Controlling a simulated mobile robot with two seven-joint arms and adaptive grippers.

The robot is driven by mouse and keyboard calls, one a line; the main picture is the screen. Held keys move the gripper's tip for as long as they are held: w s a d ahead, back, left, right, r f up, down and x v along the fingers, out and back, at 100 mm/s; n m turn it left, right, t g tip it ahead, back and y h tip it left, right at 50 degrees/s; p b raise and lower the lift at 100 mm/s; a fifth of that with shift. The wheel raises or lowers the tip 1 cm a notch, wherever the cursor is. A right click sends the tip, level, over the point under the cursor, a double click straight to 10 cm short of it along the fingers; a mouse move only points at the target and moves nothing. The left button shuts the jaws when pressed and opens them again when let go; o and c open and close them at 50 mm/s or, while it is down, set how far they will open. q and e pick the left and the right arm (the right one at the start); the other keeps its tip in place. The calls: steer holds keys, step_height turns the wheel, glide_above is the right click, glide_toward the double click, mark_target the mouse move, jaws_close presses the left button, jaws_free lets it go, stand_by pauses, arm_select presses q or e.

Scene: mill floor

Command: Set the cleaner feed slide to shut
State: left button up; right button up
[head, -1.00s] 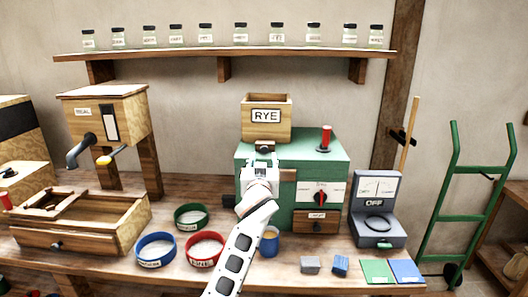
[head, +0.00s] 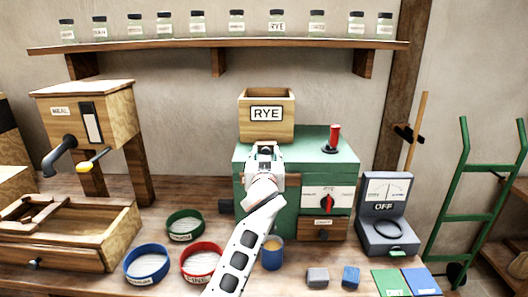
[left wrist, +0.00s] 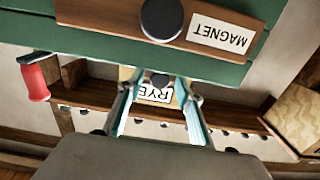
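The cleaner is a green machine (head: 310,168) on the bench with a wooden RYE hopper (head: 260,130) on top. At the foot of the hopper is a dark slide knob (left wrist: 160,79), mostly hidden by my gripper in the head view. My left gripper (head: 265,147) is right in front of this knob. In the left wrist view, which is upside down, its fingers (left wrist: 160,88) are spread with the knob showing between their tips; I cannot tell whether they touch it. The slide's exact position is hard to tell. My right gripper is not in view.
The cleaner's front has a red dial (head: 327,202); a red-handled crank (head: 334,138) stands on top. A MAGNET bar (left wrist: 185,22) shows close in the wrist view. A blue mug (head: 272,254), ring sieves (head: 201,262) and an OFF meter box (head: 385,215) stand nearby.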

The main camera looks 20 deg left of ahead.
mark_target(266, 143)
arm_select(q)
steer(key=shift+w, duration=0.2)
jaws_close()
steer(key=b+x, duration=0.1)
steer(key=x, duration=0.4)
steer(key=shift+f+b, duration=0.1)
steer(key=shift+b, duration=0.3)
steer(key=shift+r, duration=0.3)
steer(key=shift+c, duration=1.2)
jaws_free()
steer(key=shift+a, duration=0.1)
steer(key=shift+o, duration=1.2)
steer(key=shift+w+f, duration=0.15)
steer(key=shift+w, duration=0.1)
steer(key=shift+s, duration=0.1)
